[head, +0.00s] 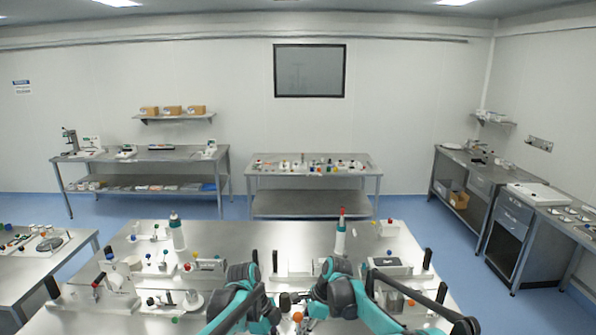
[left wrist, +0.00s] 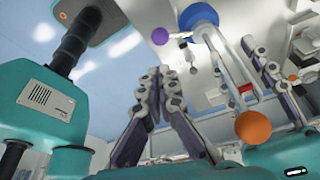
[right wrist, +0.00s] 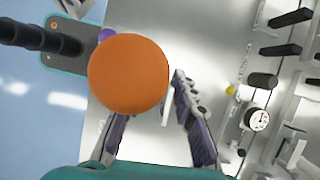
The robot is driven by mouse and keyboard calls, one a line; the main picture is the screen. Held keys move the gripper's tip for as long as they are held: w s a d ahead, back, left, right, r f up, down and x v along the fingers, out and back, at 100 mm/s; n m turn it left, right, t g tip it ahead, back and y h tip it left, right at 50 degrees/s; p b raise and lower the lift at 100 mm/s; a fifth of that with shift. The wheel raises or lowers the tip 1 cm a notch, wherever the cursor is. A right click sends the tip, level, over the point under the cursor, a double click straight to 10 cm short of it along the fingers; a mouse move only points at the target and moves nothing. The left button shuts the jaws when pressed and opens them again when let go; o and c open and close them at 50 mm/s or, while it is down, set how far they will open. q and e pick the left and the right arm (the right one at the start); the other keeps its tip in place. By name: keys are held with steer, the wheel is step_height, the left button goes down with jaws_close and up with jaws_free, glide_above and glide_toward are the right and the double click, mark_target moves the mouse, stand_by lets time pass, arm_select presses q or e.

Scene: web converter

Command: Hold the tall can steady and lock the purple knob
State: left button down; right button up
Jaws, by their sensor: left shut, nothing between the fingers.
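My left gripper (left wrist: 158,75) has its fingertips together with nothing between them; in the head view it is low in the middle, partly behind my arm. A purple ball-shaped knob (left wrist: 160,38) is beyond its tips; it also shows in the right wrist view (right wrist: 105,34), partly behind an orange ball (right wrist: 128,73). The orange ball covers part of my right gripper, and one finger (right wrist: 190,108) shows beside it; the gap is hidden. The orange ball shows in the left wrist view (left wrist: 253,127) too. I cannot tell which thing is the tall can.
On the near metal table (head: 262,238) stand a white bottle (head: 179,232) at left and a red-tipped one (head: 340,238) right of centre. Small knobbed fixtures line both sides. A blue ball (left wrist: 198,15) is near the purple knob. The table's back middle is clear.

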steer(key=v, duration=1.2)
steer(key=shift+s+d+f, duration=0.1)
